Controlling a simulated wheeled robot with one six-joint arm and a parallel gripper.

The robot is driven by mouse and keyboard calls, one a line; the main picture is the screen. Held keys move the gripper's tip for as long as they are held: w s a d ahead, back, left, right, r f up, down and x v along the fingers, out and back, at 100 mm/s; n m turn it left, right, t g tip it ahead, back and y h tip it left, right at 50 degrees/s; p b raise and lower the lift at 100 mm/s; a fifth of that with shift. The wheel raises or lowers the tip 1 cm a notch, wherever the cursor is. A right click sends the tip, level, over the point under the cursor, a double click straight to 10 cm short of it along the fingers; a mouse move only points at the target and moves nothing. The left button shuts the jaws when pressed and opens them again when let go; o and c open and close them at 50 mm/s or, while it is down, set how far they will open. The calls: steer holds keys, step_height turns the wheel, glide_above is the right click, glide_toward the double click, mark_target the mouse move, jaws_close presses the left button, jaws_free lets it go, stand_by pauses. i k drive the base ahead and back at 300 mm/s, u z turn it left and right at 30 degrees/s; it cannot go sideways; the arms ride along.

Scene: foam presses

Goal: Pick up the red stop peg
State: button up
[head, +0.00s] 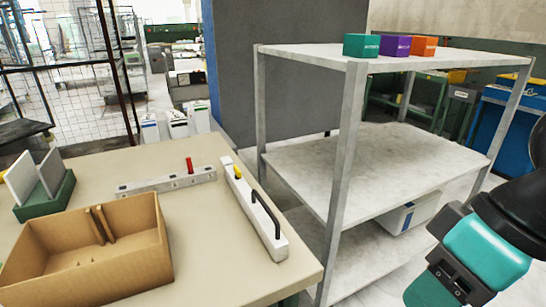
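The red stop peg (189,165) stands upright on a grey bar (167,182) with several holes, which lies on the beige table (225,283). Its lower end is hidden in or behind the bar. My arm's wrist shows at the lower right, in front of the shelf and far to the right of the peg. My gripper's fingers are not visible, so whether they are open or shut does not show.
A white bar (254,212) with a black handle and yellow knob (238,172) lies right of the peg. A cardboard box (88,248) and green holder (46,198) stand left. A shelf (375,163) stands right, with teal (361,45), purple (395,45) and orange (423,46) boxes on top.

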mark_target(189, 159)
steer(key=z, duration=0.4)
steer(key=i, duration=0.5)
steer(key=u, duration=2.85)
steer(key=i, duration=0.5)
steer(key=z, duration=0.1)
